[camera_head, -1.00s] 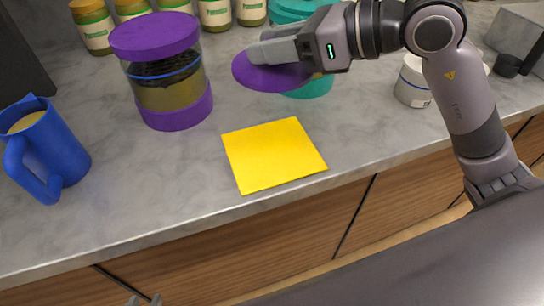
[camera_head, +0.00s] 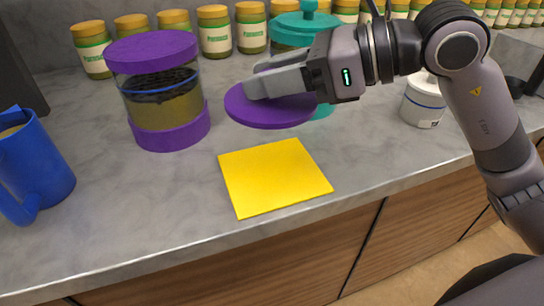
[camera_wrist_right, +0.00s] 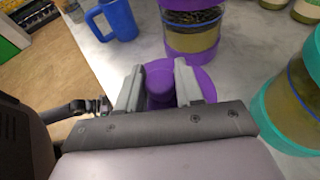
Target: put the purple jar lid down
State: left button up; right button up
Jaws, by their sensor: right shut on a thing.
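The purple jar lid (camera_head: 268,110) is a flat disc held by my right gripper (camera_head: 262,84) above the counter, behind the yellow square. In the right wrist view my right gripper (camera_wrist_right: 158,88) has its two fingers closed on the lid's round knob (camera_wrist_right: 160,84), with the disc (camera_wrist_right: 206,86) below. The purple jar (camera_head: 166,100) stands to the left; its top has a purple cover and its base is purple. I cannot tell exactly how high the lid is above the counter. My left gripper is not in view.
A yellow square (camera_head: 273,176) lies bare near the counter's front edge. A blue mug (camera_head: 40,166) stands at left, a teal jar (camera_head: 300,28) behind my gripper, and a white jar (camera_head: 424,102) at right. Several green jars (camera_head: 214,32) line the back.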

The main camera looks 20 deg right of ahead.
aim_at(272, 172)
notch_tip(272, 172, down, 12)
jog(key=shift+f+b, duration=0.15)
jog(key=shift+b, duration=0.85)
jog(key=shift+f, duration=0.1)
jog(key=shift+f, duration=0.15)
jog(key=o, duration=1)
jog(key=shift+o, duration=0.2)
